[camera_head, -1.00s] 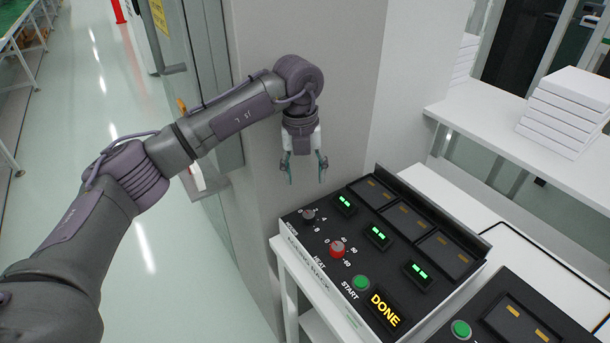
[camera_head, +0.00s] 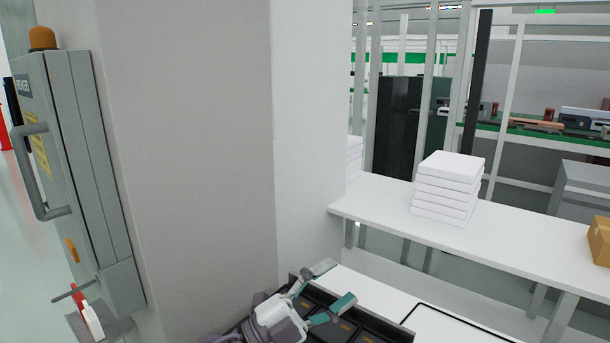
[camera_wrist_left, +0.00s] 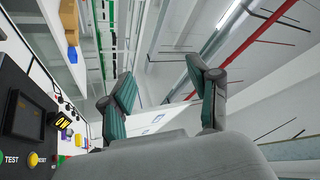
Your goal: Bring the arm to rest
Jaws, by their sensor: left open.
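My left gripper (camera_head: 335,284) is at the bottom of the head view, above the dark control console (camera_head: 405,334). Its two teal-tipped fingers are spread apart and point to the upper right, with nothing between them. In the left wrist view the open left gripper (camera_wrist_left: 160,70) also shows empty, facing up toward ceiling pipes. Most of the left arm is out of the head view. The console's knobs and start button are below the head view's edge. My right gripper is in neither current view.
A wide grey pillar (camera_head: 190,150) stands left of the gripper, with a grey cabinet (camera_head: 85,170) beyond it. A white shelf (camera_head: 400,215) carries a stack of white boxes (camera_head: 447,188). A cardboard box (camera_head: 600,241) sits at its right end. The wrist view shows a button panel (camera_wrist_left: 22,118) at left.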

